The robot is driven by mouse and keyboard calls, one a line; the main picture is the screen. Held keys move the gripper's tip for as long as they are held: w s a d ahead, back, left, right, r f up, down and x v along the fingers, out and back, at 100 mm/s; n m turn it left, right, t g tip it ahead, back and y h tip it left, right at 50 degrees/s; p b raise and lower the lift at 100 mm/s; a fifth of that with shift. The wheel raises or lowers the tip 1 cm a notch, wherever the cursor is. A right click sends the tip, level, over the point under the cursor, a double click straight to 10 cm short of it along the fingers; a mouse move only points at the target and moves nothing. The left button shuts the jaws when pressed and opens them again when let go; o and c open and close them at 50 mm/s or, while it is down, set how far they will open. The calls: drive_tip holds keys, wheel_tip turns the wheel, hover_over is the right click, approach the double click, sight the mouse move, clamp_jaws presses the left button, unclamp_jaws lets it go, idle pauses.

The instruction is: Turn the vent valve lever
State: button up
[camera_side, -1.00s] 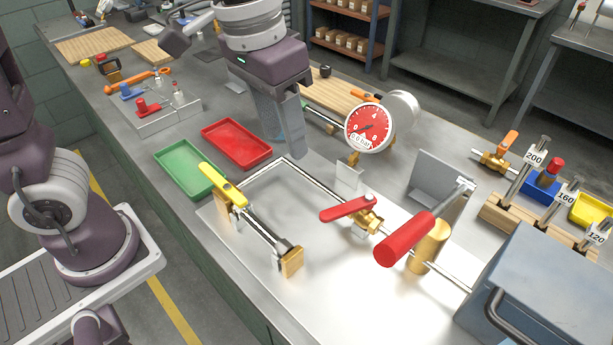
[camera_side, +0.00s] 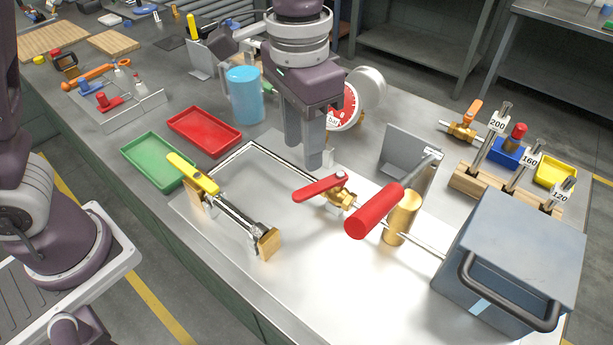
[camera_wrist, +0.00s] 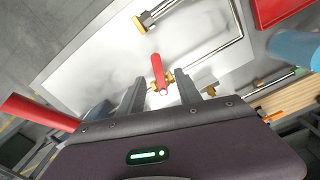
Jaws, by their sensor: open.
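A red lever (camera_side: 320,187) sits on a brass valve (camera_side: 342,198) in the pipe line at the middle of the metal plate. It points left in the side view. In the wrist view the red lever (camera_wrist: 158,70) lies between my finger lines. My gripper (camera_side: 304,160) points down, open and empty, above and behind the lever, apart from it in the side view. The red-faced gauge (camera_side: 343,108) is partly hidden behind my gripper.
A thick red pump handle (camera_side: 374,210) slants up beside the valve, close on the right. A grey-blue box (camera_side: 515,245) stands at front right. Green (camera_side: 150,160) and red (camera_side: 205,132) trays and a blue mug (camera_side: 244,95) lie left. An orange-handled valve (camera_side: 463,122) stands behind.

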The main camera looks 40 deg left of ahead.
sight(308, 190)
drive_tip(key=f, duration=0.5)
drive_tip(key=d+f, duration=0.1)
drive_tip(key=f, duration=0.2)
drive_tip(key=shift+w, duration=0.15)
clamp_jaws()
drive_tip(key=shift+a, duration=0.1)
idle(1.0)
